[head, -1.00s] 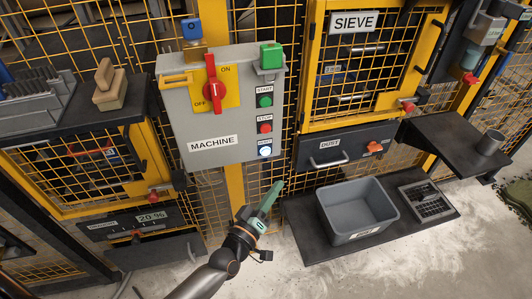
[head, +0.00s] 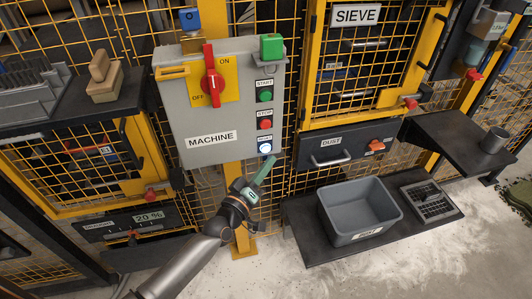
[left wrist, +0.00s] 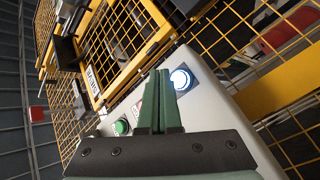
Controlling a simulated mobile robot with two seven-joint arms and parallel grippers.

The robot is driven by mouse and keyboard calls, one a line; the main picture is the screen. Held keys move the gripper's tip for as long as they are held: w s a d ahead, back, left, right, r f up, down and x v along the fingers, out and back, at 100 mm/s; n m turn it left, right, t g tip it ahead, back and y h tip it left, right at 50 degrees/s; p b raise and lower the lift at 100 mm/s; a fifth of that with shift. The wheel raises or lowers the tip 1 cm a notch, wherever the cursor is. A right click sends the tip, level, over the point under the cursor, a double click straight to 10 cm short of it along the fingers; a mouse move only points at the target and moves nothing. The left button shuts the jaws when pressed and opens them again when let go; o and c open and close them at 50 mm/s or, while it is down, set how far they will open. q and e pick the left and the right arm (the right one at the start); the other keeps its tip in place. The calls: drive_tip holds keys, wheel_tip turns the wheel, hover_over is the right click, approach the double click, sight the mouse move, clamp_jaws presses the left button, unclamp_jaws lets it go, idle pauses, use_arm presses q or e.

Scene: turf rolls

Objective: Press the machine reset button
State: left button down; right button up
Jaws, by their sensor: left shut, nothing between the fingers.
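The machine control box (head: 205,120) is a grey cabinet labelled MACHINE. On its right side is a column of buttons: green START (head: 264,96), red STOP (head: 264,124), and a lit white-blue button (head: 265,148) at the bottom, whose label is too small to read. The lit button also shows in the left wrist view (left wrist: 181,79), just right of the fingertips. My left gripper (head: 272,160) is shut and empty. Its green fingertips are just below the lit button in the head view; I cannot tell whether they touch the box. My right gripper is not in view.
A red rotary switch (head: 211,84) stands upright on the box, with a green block (head: 271,47) at its top right. A grey bin (head: 360,209) sits on a low black shelf to the right. Yellow mesh fencing surrounds the box.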

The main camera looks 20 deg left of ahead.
sight(270, 148)
use_arm(q)
drive_tip(key=shift+w+a, duration=0.45)
drive_tip(key=shift+w, duration=0.25)
drive_tip(key=shift+w, duration=0.1)
idle(1.5)
drive_tip(key=shift+w+a+b, duration=0.25)
drive_tip(key=shift+b, duration=0.1)
drive_tip(key=shift+w+a, duration=0.25)
drive_tip(key=shift+w, duration=0.1)
idle(0.7)
drive_tip(key=shift+r, duration=0.1)
drive_tip(key=shift+s+d+p, duration=0.3)
drive_tip(key=shift+s+d, duration=0.2)
drive_tip(key=shift+s, duration=0.2)
